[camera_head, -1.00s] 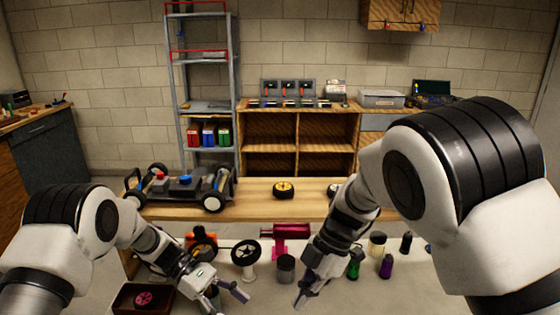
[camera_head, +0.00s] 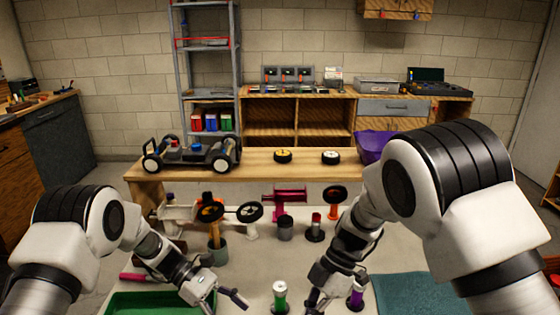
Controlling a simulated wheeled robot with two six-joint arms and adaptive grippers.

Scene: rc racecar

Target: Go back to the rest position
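My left arm comes in from the left with its elbow bent. Its gripper (camera_head: 222,302) has its fingers spread, with nothing visible between them, at the near part of the pale table, at the right edge of a green tray (camera_head: 125,303). My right arm reaches in from the right. Its gripper (camera_head: 316,300) points down near the bottom of the view, between a green bottle (camera_head: 280,294) and a purple bottle (camera_head: 356,297). Its fingers are small and dark, and I see no object held.
A magenta drill (camera_head: 285,195), grey cup (camera_head: 285,229) and wheels on stands crowd the pale table. A teal mat (camera_head: 408,293) lies at right.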

